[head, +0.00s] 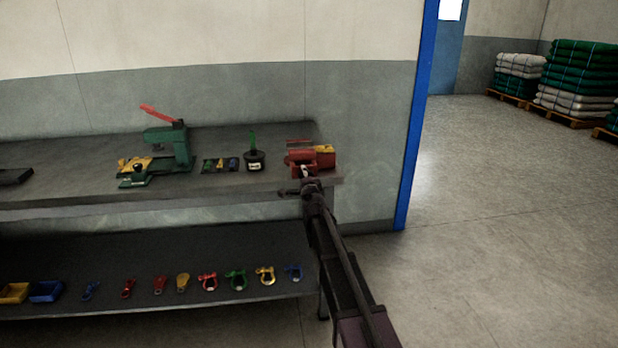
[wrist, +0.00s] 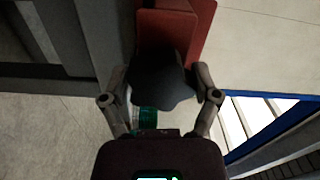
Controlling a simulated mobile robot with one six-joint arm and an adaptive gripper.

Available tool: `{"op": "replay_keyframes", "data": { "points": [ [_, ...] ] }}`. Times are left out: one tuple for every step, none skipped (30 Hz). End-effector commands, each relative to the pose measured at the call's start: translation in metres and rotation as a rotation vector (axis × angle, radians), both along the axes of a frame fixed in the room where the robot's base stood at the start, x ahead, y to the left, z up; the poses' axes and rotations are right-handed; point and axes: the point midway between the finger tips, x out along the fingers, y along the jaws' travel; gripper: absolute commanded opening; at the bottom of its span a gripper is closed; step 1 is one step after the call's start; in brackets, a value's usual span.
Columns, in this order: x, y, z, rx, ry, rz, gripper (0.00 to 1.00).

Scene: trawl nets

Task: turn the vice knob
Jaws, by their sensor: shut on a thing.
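The red vice (head: 303,158) stands at the right end of the workbench top. In the wrist view the red vice body (wrist: 176,30) is at the top, with a dark, lobed knob (wrist: 160,82) below it. My gripper (head: 308,186) is at the front of the vice in the head view, and hides its front there. In the wrist view my gripper (wrist: 161,88) has one finger on each side of the knob and is shut on it. The contact under the fingertips is hard to make out in the shadow.
The grey workbench (head: 230,187) holds a green press (head: 170,150) with a red lever, and a dark pot (head: 254,161). Its lower shelf (head: 215,255) bears several coloured shackles and bins. A blue door frame (head: 415,120) stands to the right; open floor lies beyond it.

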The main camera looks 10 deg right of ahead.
Motion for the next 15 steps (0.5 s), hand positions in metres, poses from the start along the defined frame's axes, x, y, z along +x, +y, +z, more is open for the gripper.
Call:
{"op": "replay_keyframes", "data": {
  "points": [
    [0.0024, -0.0003, 0.0014, -0.047, -0.004, -0.004, 0.31],
    [0.0024, -0.0003, 0.0014, -0.076, -0.004, -0.004, 0.31],
    [0.0024, -0.0003, 0.0014, -0.114, -0.004, -0.004, 0.31],
    [0.0024, -0.0003, 0.0014, -0.142, -0.004, -0.005, 0.31],
    [0.0025, -0.0003, 0.0014, -0.171, -0.005, -0.006, 0.31],
    [0.0025, -0.0003, 0.0014, -0.209, -0.005, -0.006, 0.31],
    [0.0025, -0.0003, 0.0014, -0.237, -0.006, -0.006, 0.31],
    [0.0025, -0.0003, 0.0014, -0.266, -0.006, -0.007, 0.31],
    [0.0025, -0.0003, 0.0014, -0.304, -0.006, -0.007, 0.31],
    [0.0025, -0.0002, 0.0014, -0.332, -0.007, -0.007, 0.31],
    [0.0025, -0.0002, 0.0014, -0.361, -0.007, -0.007, 0.31],
    [0.0025, -0.0001, 0.0014, -0.399, -0.008, -0.007, 0.31],
    [0.0025, -0.0001, 0.0014, -0.427, -0.008, -0.007, 0.31],
    [0.0025, 0.0, 0.0013, -0.456, -0.008, -0.007, 0.31],
    [0.0024, 0.0002, 0.0013, -0.494, -0.008, -0.007, 0.31]
  ]
}}
